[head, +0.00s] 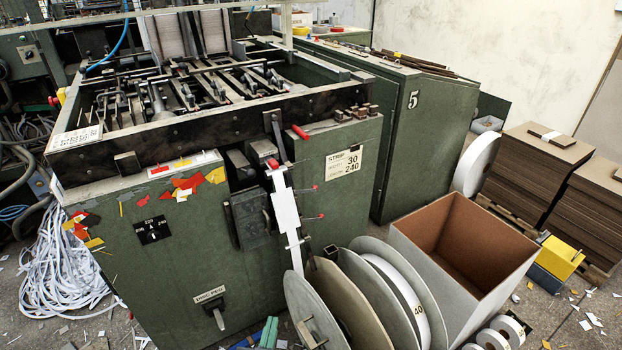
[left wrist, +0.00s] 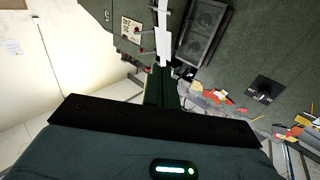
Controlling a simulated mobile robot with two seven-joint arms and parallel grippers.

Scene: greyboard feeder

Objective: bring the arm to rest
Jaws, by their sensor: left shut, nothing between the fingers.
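My left gripper (head: 269,330) shows as a small green piece at the bottom edge of the head view, low in front of the green machine. Most of my left arm is outside the picture. In the left wrist view the dark green fingers (left wrist: 161,88) are together, with nothing seen between them. The dark gripper body fills the bottom of that view. A white strip (head: 285,212) hangs down the machine's front. It also shows beyond the fingertips in the left wrist view (left wrist: 163,45); contact cannot be told. My right gripper is in neither view.
The green machine (head: 130,285) fills the left and middle. Large reel discs (head: 312,308) stand close right of my gripper. An open grey box (head: 412,229) and board stacks (head: 520,180) stand further right. Loose white strips (head: 65,270) lie on the floor at left.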

